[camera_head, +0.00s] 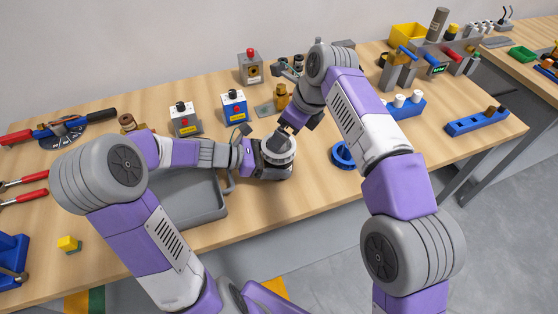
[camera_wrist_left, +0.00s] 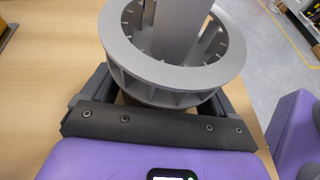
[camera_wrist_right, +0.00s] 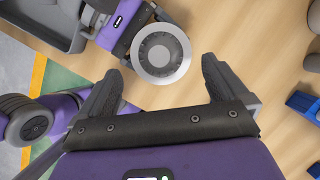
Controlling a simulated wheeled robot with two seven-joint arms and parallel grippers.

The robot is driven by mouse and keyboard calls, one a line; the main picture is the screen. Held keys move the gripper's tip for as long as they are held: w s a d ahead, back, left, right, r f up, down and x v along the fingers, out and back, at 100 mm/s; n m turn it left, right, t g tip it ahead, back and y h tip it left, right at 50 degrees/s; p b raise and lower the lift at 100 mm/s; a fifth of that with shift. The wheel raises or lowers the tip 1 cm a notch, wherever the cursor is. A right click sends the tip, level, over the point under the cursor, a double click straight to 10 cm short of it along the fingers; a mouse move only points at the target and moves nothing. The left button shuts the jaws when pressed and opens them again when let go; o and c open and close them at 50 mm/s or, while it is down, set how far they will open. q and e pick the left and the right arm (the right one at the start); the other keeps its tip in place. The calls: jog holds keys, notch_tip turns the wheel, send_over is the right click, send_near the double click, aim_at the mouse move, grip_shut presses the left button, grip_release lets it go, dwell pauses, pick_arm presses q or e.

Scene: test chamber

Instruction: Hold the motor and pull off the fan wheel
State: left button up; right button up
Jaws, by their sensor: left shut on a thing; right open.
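The grey fan wheel (camera_head: 279,147) is a round, bladed ring on top of the motor (camera_head: 275,172) on the workbench. It fills the upper middle of the left wrist view (camera_wrist_left: 125,65), where a grey upright piece rises through its opening; I cannot tell what that is. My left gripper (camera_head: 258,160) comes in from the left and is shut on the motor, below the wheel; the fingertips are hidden. My right gripper (camera_head: 287,130) is open and empty above the wheel. In the right wrist view the wheel (camera_wrist_right: 160,55) shows beyond and between its spread fingers.
A grey tray (camera_head: 190,200) lies left of the motor, under my left arm. A blue ring (camera_head: 342,155) lies to the right. Blue and white switch boxes (camera_head: 234,104) stand behind. A blue holder (camera_head: 476,122) lies farther right. The bench's front edge is close to the motor.

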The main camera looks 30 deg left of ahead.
jog(key=shift+x, duration=2.9)
jog(key=c, duration=0.8)
